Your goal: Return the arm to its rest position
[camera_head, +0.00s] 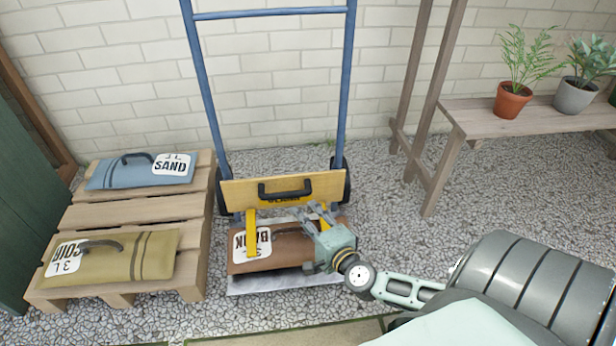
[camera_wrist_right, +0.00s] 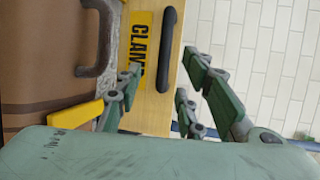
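My right gripper (camera_head: 313,214) reaches in from the lower right, over the brown bark bag (camera_head: 292,250) and in front of the wooden clamp board (camera_head: 235,191) of the blue hand truck. Its fingers are spread, with nothing seen between them; the right wrist view also shows the open fingers (camera_wrist_right: 160,90) in front of the clamp board (camera_wrist_right: 165,113) and its black handle. The bark bag lies on the truck's metal plate (camera_head: 250,286), with yellow clamp arms reaching over it. In the right wrist view the bag (camera_wrist_right: 45,45) is at the left. My left gripper is not in view.
The blue hand truck frame (camera_head: 207,85) stands against the brick wall. A wooden pallet (camera_head: 128,212) at left holds a blue sand bag (camera_head: 118,173) and an olive bag (camera_head: 155,255). A wooden bench (camera_head: 470,117) with potted plants stands at right. Gravel between is clear.

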